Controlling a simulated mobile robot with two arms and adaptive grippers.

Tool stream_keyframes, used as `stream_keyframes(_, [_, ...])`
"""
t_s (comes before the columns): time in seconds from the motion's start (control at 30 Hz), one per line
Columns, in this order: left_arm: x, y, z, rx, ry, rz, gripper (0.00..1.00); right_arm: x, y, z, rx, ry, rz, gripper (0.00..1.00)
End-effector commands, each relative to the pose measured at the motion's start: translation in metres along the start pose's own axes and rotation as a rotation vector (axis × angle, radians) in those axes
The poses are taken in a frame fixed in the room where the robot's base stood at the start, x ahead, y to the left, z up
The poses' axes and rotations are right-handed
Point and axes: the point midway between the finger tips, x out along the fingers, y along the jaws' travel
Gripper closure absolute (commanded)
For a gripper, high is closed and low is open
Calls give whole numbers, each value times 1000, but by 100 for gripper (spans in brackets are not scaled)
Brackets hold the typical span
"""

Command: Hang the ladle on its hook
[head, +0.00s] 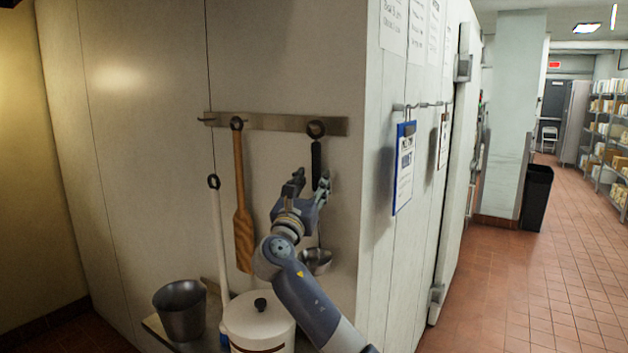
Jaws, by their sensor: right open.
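The ladle (316,158) hangs upright against the white wall, its black handle up at the rightmost hook (316,129) of the metal rail. Its metal bowl (315,261) shows low down, partly behind my right arm. My right gripper (308,184) is open, just in front of and below the ladle's black handle, and hides part of the ladle's shaft. Nothing shows between its fingers. I cannot tell whether the fingers touch the ladle. My left gripper is not in view.
A wooden paddle (241,200) hangs from the metal rail (275,123), with a white-handled tool (219,230) to its left. Below stand a metal pot (181,308) and a white lidded container (258,320). A blue clipboard (404,168) hangs around the wall's corner. Open tiled floor lies to the right.

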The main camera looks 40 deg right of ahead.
Motion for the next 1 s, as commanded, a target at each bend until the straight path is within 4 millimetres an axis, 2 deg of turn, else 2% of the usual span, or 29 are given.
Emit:
stream_keyframes(0.2, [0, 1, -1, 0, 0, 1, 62, -48, 0, -1, 2, 2, 4, 59])
stream_keyframes(0.4, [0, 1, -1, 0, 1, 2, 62, -84, 1, -1, 1, 1, 3, 59])
stream_keyframes(0.6, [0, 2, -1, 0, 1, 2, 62, -101, 0, 0, 1, 0, 1, 59])
stream_keyframes(0.8, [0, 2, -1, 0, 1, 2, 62, -104, 0, -2, 8, 6, 3, 59])
stream_keyframes(0.87, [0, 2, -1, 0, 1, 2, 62, -107, 0, -12, 36, 28, 10, 59])
stream_keyframes(0.97, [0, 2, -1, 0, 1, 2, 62, -124, -1, -48, 155, 122, 38, 59])
stream_keyframes(1.0, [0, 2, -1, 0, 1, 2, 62, -136, -2, -69, 229, 181, 48, 59])
